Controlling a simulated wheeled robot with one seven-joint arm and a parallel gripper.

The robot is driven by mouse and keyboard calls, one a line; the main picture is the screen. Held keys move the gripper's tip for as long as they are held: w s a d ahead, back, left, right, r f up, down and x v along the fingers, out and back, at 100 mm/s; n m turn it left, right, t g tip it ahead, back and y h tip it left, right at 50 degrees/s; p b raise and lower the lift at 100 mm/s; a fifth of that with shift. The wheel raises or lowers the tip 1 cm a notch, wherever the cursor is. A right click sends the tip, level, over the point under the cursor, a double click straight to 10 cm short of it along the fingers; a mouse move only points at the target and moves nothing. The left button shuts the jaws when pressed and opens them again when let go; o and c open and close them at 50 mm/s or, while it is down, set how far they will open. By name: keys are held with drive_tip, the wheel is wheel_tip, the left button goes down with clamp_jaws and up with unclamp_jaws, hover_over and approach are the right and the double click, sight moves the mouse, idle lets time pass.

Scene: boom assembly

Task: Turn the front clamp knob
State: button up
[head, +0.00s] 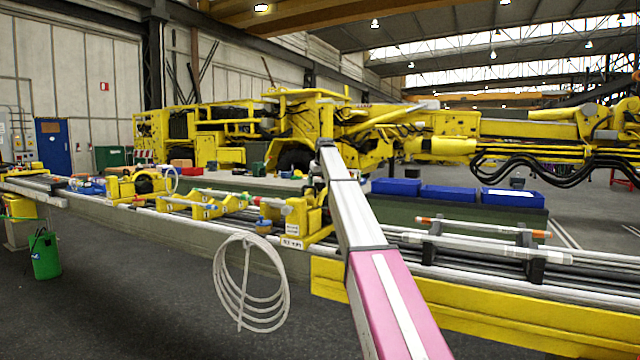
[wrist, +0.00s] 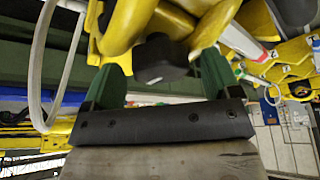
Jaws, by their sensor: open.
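A black knob (wrist: 160,60) with rounded corners shows in the wrist view, below thick yellow clamp parts (wrist: 150,20). My gripper (wrist: 160,70) is open, with one green finger on each side of the knob. Gaps show between the fingers and the knob, and I cannot tell whether either finger touches it. In the head view, a yellow clamp block (head: 305,222) with a white label stands on the long boom rail, beside my arm. My gripper and the black knob cannot be made out there.
A white hose coil (head: 250,285) hangs in front of the rail; a white hose loop (wrist: 45,70) is close at left in the wrist view. Blue bins (head: 450,194) stand behind the rail. A yellow beam (head: 480,315) runs along the front right.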

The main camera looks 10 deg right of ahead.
drive_tip(key=c, duration=0.9)
drive_tip(key=shift+m, duration=0.3)
drive_tip(key=m+h, duration=0.1)
drive_tip(key=m, duration=0.2)
drive_tip(key=shift+a, duration=0.15)
drive_tip(key=m+h, duration=0.1)
drive_tip(key=m, duration=0.1)
drive_tip(key=m+h, duration=0.1)
drive_tip(key=m, duration=0.2)
drive_tip(key=shift+w+g, duration=0.1)
drive_tip(key=shift+g, duration=0.2)
drive_tip(key=m+g+h, duration=0.1)
drive_tip(key=m, duration=0.2)
drive_tip(key=shift+m, duration=0.3)
drive_tip(key=m+g+h, duration=0.1)
drive_tip(key=m, duration=0.3)
drive_tip(key=shift+w, duration=0.1)
drive_tip(key=shift+m+g, duration=0.3)
